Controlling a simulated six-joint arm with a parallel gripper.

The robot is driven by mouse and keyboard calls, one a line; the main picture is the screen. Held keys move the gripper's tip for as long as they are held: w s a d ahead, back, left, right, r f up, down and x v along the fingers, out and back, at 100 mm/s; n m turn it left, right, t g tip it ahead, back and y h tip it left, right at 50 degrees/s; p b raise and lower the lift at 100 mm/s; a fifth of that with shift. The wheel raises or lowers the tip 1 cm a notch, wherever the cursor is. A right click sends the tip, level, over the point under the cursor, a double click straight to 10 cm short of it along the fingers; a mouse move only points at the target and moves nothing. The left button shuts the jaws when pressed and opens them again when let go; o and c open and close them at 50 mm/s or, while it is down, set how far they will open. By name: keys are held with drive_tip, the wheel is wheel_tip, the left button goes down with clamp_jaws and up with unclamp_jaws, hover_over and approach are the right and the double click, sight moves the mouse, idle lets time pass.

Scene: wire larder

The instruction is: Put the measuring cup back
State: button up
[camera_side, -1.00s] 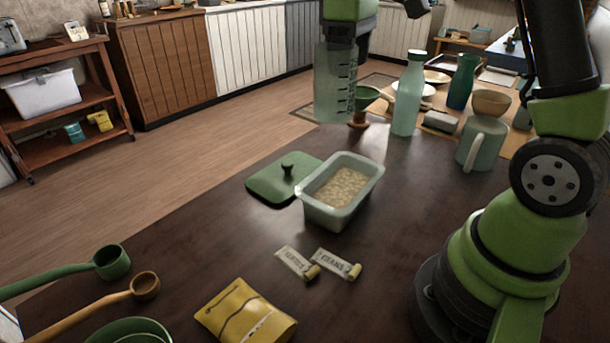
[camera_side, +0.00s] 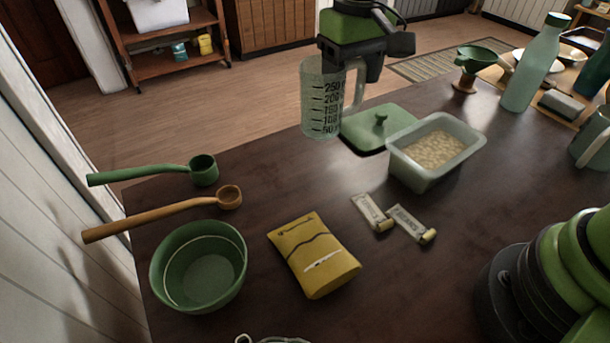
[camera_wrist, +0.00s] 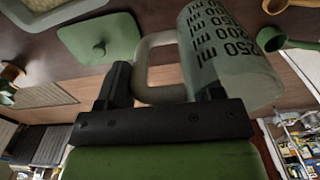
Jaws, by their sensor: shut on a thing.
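The measuring cup (camera_side: 318,105) is clear pale green with dark millilitre marks, and is held upright at the table's far edge in the side view. My gripper (camera_side: 364,68) is shut on it at its handle side. In the wrist view the cup (camera_wrist: 225,50) fills the upper right, its pale handle loop (camera_wrist: 150,62) between the dark fingers of my gripper (camera_wrist: 160,88). The right finger is partly hidden by the cup. The cup seems raised; I cannot tell the gap beneath it.
Close right of the cup lie a green lid (camera_side: 378,128) and an open tub of grain (camera_side: 432,150). A green ladle (camera_side: 203,170), wooden ladle (camera_side: 229,197), green bowl (camera_side: 199,266), yellow packet (camera_side: 314,254) and two labels (camera_side: 371,212) lie nearer. A bottle (camera_side: 532,68) stands right.

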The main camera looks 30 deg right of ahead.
sight(330, 114)
drive_tip(key=shift+w+a+f, duration=0.35)
drive_tip(key=shift+a+f, duration=0.05)
drive_tip(key=shift+a, duration=0.2)
drive_tip(key=shift+w+a+f, duration=0.3)
drive_tip(key=shift+a+f, duration=0.1)
drive_tip(key=shift+a, duration=0.15)
wheel_tip(330, 114, down, 6)
drive_tip(key=shift+a+r, duration=0.15)
drive_tip(key=shift+w+f, duration=0.1)
drive_tip(key=shift+f, duration=2.05)
drive_tip(key=shift+f, duration=0.15)
drive_tip(key=o, duration=1.2)
drive_tip(key=shift+c, duration=0.2)
